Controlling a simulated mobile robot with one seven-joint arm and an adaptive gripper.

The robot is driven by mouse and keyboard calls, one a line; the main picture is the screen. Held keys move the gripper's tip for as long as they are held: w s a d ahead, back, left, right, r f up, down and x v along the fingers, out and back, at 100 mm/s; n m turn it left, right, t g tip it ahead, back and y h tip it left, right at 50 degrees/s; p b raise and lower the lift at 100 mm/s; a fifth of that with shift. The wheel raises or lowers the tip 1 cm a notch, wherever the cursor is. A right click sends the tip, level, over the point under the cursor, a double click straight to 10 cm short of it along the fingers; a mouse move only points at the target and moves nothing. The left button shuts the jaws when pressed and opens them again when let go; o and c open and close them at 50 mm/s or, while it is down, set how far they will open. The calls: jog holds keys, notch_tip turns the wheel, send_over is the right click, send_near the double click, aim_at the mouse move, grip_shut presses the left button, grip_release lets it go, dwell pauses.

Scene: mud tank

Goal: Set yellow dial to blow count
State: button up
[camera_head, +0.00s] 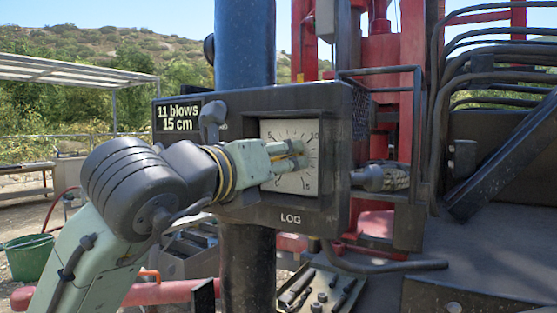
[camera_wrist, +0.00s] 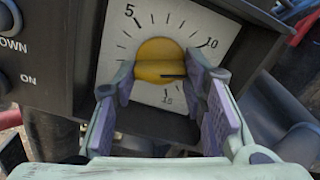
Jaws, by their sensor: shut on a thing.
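The yellow dial (camera_wrist: 158,62) sits on a white scale plate (camera_wrist: 130,45) marked with numbers, 5 at upper left and 10 at upper right in the wrist view. A dark pointer line lies on the dial's lower right part; its exact reading is hard to tell because a finger covers that side of the scale. My gripper (camera_wrist: 161,66) is shut on the dial, with one finger on each side. In the head view my gripper (camera_head: 300,154) covers the dial and part of the plate (camera_head: 290,182). A display (camera_head: 178,117) reads "11 blows 15 cm".
The dark control box (camera_head: 335,110) carries the label LOG below the plate. A dark knob (camera_head: 213,113) stands left of the plate, and a lever handle (camera_head: 375,177) juts out at the right. A blue and black column (camera_head: 245,45) passes behind the box. Hoses are at the upper right.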

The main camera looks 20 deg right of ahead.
dwell(0.3)
jog(key=o, duration=1.2)
jog(key=shift+c, duration=0.2)
jog(key=v, duration=1.2)
